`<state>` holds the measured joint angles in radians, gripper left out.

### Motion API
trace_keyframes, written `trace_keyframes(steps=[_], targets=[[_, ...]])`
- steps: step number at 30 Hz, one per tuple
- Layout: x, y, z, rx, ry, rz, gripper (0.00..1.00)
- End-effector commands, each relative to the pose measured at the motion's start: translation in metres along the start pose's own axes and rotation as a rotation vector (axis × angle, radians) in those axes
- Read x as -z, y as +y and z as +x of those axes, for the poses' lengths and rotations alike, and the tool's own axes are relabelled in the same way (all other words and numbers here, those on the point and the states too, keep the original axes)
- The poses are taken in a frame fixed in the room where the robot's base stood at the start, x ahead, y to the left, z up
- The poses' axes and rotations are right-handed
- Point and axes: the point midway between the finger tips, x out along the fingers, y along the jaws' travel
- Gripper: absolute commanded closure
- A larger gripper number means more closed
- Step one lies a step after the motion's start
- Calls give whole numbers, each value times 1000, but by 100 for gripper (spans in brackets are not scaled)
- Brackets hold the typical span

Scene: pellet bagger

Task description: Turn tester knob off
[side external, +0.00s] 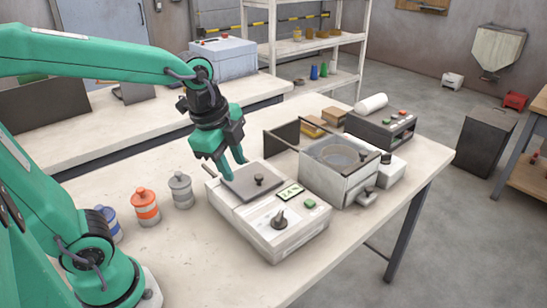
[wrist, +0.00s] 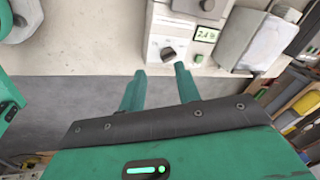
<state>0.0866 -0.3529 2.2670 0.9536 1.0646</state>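The tester (side external: 275,235) is a white box on the bench, with a grey lid at its back and a lit display (side external: 289,192) on its front panel. Its dark knob (side external: 280,219) sits on that panel, left of a green button (side external: 310,204). The wrist view also shows the knob (wrist: 168,54), just beyond my fingertips. My gripper (side external: 235,172) has green fingers pointing down near the lid at the tester's back left, apart from the knob. In the wrist view my gripper (wrist: 160,70) is open, with nothing between its fingers.
A grey lid handle (side external: 258,180) stands up from the tester. A white machine with a round opening (side external: 340,155) stands to its right. Orange (side external: 145,205), grey (side external: 181,190) and blue (side external: 108,226) jars stand to its left. The bench's front is clear.

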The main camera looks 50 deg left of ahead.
Motion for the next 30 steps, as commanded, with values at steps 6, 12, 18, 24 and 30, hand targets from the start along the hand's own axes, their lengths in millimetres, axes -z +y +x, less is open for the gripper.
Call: trace_keyframes(steps=[6, 12, 18, 24, 30], targets=[[16, -12, 17, -63, -17, 325, 67], [30, -21, 34, -123, -16, 627, 67], [45, -28, 53, -184, 0, 927, 67], [58, -34, 74, -245, 29, 1212, 67], [67, -36, 88, -283, 58, 1401, 67]])
